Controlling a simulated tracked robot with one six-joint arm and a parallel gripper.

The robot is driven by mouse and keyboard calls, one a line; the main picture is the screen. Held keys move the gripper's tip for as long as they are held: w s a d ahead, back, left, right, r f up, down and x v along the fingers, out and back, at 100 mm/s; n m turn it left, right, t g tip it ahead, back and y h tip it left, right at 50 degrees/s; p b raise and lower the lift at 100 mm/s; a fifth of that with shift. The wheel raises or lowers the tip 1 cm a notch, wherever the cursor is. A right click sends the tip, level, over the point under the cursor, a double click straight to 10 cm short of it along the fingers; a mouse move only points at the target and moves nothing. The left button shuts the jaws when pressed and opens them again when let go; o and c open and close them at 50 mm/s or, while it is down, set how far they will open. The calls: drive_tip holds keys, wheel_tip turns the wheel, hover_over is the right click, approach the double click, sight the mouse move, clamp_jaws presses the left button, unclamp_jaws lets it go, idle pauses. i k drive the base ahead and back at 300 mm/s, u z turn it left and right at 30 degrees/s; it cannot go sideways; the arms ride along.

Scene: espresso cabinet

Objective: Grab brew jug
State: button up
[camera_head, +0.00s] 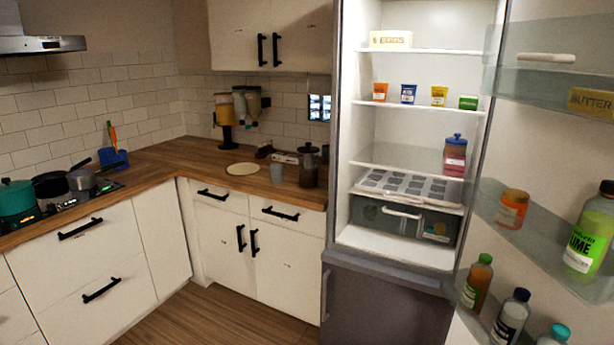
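A dark, see-through jug with a black lid (308,167), which looks like the brew jug, stands upright on the wooden counter (185,152). It is at the counter's right end, close to the open fridge. Its handle cannot be made out clearly at this size. My gripper is not in view, and nothing is seen touching the jug.
A small grey cup (277,172) stands left of the jug, and a round pale board (242,169) lies farther left. The fridge (405,250) stands open at right, its door shelves holding bottles (477,283). A hob with pots (17,200) is at left. Wooden floor (210,318) is clear.

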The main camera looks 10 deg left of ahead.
sight(309, 170)
drive_tip(key=u, duration=0.45)
drive_tip(key=i, duration=0.8)
drive_tip(key=u, duration=1.05)
drive_tip(key=i, duration=2.35)
drive_tip(key=z, duration=0.55)
drive_tip(key=i, duration=0.5)
drive_tip(key=z, duration=0.35)
